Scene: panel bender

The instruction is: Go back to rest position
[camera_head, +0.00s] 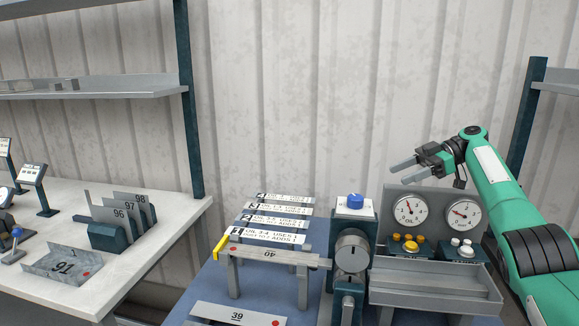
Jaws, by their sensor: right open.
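My right arm, green with a black joint, comes in from the lower right. My right gripper (404,176) is open and empty, its two grey fingers pointing left above the gauge panel (433,196). It appears clear of the panel and its knobs. My left gripper is not in view.
Below the gripper are two gauges, yellow and white knobs and a grey tray (436,280). Left of it stand a blue button (355,200), a round dial (352,251) and several labelled strips on a rack. A side table (130,265) holds numbered plates. The wall behind is bare.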

